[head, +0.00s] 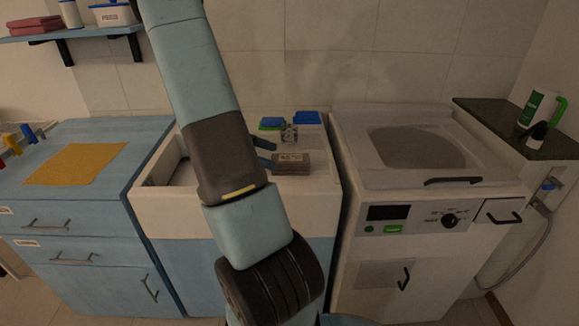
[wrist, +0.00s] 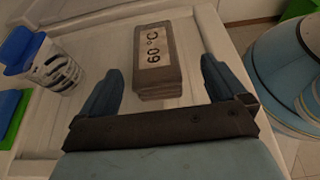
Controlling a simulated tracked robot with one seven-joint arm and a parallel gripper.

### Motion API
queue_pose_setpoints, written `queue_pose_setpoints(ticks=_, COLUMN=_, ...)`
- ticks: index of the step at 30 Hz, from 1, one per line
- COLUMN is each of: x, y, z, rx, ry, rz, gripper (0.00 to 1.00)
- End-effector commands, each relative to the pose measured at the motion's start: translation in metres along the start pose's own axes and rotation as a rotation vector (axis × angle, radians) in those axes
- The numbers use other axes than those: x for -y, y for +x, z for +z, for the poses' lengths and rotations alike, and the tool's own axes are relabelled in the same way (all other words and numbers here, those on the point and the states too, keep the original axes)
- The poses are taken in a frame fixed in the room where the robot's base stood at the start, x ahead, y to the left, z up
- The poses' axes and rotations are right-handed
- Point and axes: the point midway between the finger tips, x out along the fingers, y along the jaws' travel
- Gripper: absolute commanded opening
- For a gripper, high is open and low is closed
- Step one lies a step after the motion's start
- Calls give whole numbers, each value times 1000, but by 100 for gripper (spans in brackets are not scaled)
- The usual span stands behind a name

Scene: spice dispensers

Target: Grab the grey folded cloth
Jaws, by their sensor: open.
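The grey folded cloth (head: 291,163) is a small grey-brown stack with a pale label on the white sink unit. In the wrist view the cloth (wrist: 147,82) shows its layered near edge and a label reading "60 °C". My gripper (head: 270,154) is at the left of the cloth in the head view, its blue fingers pointing toward it. In the wrist view my gripper (wrist: 160,66) is open and empty, and the cloth's near end appears between the two fingers, with gaps on both sides. Whether the fingers are level with the cloth is unclear.
A blue-topped container (wrist: 50,68) stands left of the cloth in the wrist view. A washing machine (head: 350,178) stands at right. A yellow cloth (head: 75,163) lies on the left counter.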

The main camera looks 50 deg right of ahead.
Motion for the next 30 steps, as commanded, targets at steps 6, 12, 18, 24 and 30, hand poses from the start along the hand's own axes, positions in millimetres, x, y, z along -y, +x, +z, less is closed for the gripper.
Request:
queue_pose_setpoints(ticks=6, x=0, y=13, z=0, rx=0, ry=0, rz=-1, gripper=98)
queue_pose_setpoints(ticks=12, x=-3, y=27, z=-1, rx=0, ry=0, rz=-3, gripper=98)
queue_pose_setpoints(ticks=18, x=-7, y=54, z=-2, rx=0, ry=0, rz=-3, gripper=98)
queue_pose_setpoints(ticks=24, x=-8, y=65, z=-2, rx=-1, ry=2, rz=-1, gripper=98)
queue_pose_setpoints(ticks=30, x=-8, y=65, z=-2, rx=-1, ry=2, rz=-1, gripper=92)
